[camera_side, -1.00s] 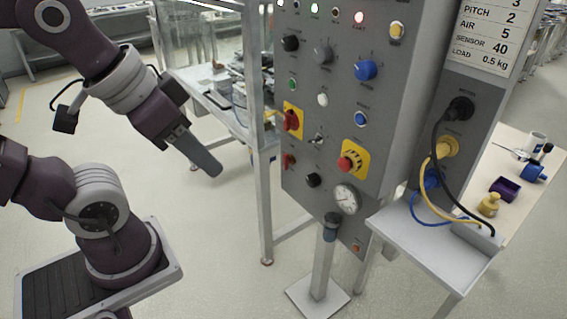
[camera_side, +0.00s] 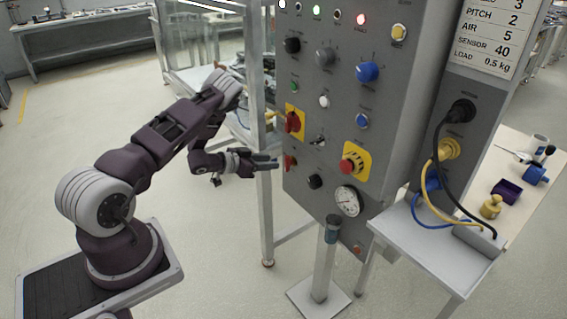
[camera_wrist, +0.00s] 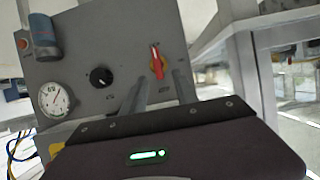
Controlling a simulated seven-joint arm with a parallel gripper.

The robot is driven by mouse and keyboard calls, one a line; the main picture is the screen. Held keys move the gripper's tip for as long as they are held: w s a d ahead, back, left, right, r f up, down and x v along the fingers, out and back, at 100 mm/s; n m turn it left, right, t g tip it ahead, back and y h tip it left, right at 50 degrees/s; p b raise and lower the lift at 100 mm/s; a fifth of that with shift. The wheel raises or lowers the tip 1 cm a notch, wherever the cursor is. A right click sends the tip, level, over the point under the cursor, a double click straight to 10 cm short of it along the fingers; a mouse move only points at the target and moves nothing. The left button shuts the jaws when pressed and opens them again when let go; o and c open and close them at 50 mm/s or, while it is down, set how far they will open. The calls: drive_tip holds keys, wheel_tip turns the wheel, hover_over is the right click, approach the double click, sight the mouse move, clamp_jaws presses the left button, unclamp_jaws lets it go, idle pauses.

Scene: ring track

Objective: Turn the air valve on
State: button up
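A small red valve handle (camera_side: 289,161) sits low on the left edge of the grey panel's front. I take it as the air valve; its label is too small to read. In the wrist view the red handle (camera_wrist: 155,60) stands nearly upright over a yellow-orange base. My gripper (camera_side: 277,161) points at the panel, level with the handle and just left of it. In the wrist view my gripper (camera_wrist: 161,80) has its two fingers apart, with the handle showing between and beyond their tips. Nothing is held. Contact with the handle cannot be told.
A black knob (camera_side: 314,181) and a pressure gauge (camera_side: 347,200) are to the right of the handle. A red switch on yellow (camera_side: 292,122) is above it, and a red emergency button (camera_side: 346,166) farther right. A metal frame post (camera_side: 265,215) stands close below my gripper.

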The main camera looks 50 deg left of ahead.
sight(285, 162)
drive_tip(key=x, duration=0.7)
drive_tip(key=shift+d, duration=0.2)
clamp_jaws()
